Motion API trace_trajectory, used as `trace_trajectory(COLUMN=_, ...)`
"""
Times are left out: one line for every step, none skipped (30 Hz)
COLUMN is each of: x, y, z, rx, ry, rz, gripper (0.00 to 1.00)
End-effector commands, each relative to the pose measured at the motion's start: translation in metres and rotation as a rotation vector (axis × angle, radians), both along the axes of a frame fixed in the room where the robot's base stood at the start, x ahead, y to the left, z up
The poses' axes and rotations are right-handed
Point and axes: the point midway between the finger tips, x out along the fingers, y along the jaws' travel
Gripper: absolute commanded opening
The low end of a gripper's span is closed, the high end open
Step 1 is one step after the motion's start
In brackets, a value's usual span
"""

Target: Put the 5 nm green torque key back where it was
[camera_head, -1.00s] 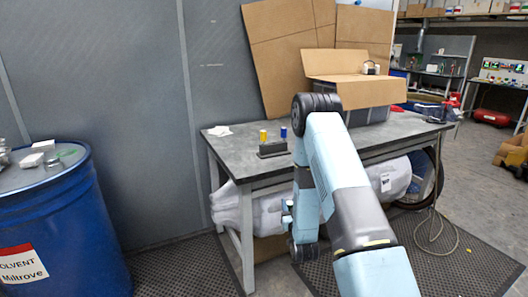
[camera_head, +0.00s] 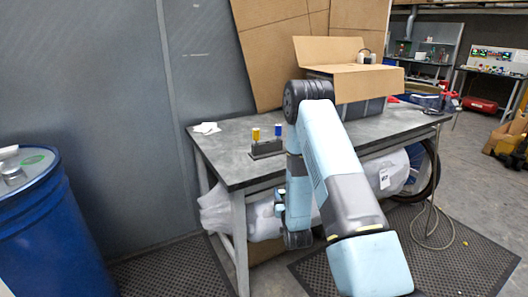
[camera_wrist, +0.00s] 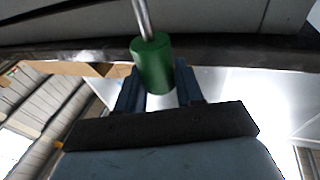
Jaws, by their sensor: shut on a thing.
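The green torque key (camera_wrist: 152,64) shows in the wrist view, with a green cylindrical handle and a thin metal shaft pointing to the top of the picture. My gripper (camera_wrist: 158,80) is shut on its handle. A dark holder block (camera_head: 266,150) stands on the grey workbench (camera_head: 228,165), with a yellow key (camera_head: 256,134) and a blue key (camera_head: 278,130) upright in it. In the head view my arm is folded, its far part hanging in front of the bench, right of the holder. The green key cannot be made out there.
A blue drum (camera_head: 45,235) stands at the left. An open cardboard box (camera_head: 350,80) sits at the back of the bench, behind my arm. A white cloth (camera_head: 207,128) lies at the bench's left rear. Wrapped white items (camera_head: 222,212) lie beneath the bench.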

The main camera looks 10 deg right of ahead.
Motion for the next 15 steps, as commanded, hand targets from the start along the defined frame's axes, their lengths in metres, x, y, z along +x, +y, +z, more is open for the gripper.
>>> trace_trajectory(x=0.0, y=0.004, z=0.0, rx=0.0, ry=0.0, rz=0.005, gripper=0.05)
trace_trajectory(x=0.0, y=0.005, z=0.0, rx=0.001, ry=0.0, rz=0.008, gripper=0.05)
trace_trajectory(x=0.0, y=0.007, z=0.0, rx=0.0, ry=0.0, rz=0.011, gripper=0.05)
trace_trajectory(x=0.0, y=0.009, z=0.0, rx=0.001, ry=0.0, rz=0.013, gripper=0.05)
trace_trajectory(x=0.0, y=0.01, z=0.0, rx=0.001, ry=0.0, rz=0.015, gripper=0.05)
trace_trajectory(x=0.0, y=0.012, z=0.0, rx=0.0, ry=0.0, rz=0.017, gripper=0.05)
trace_trajectory(x=0.0, y=0.012, z=0.0, rx=0.0, ry=0.0, rz=0.018, gripper=0.05)
trace_trajectory(x=0.0, y=0.013, z=0.0, rx=0.0, ry=0.0, rz=0.019, gripper=0.05)
trace_trajectory(x=0.0, y=0.014, z=0.0, rx=0.001, ry=0.0, rz=0.02, gripper=0.05)
trace_trajectory(x=0.001, y=0.014, z=0.001, rx=0.001, ry=-0.001, rz=0.021, gripper=0.05)
trace_trajectory(x=0.002, y=0.014, z=0.002, rx=0.001, ry=-0.001, rz=0.022, gripper=0.05)
trace_trajectory(x=0.003, y=0.015, z=0.005, rx=0.001, ry=-0.002, rz=0.023, gripper=0.05)
trace_trajectory(x=0.005, y=0.015, z=0.008, rx=0.003, ry=-0.003, rz=0.025, gripper=0.05)
trace_trajectory(x=0.007, y=0.015, z=0.012, rx=0.004, ry=-0.004, rz=0.026, gripper=0.05)
trace_trajectory(x=0.011, y=0.015, z=0.018, rx=0.007, ry=-0.005, rz=0.029, gripper=0.05)
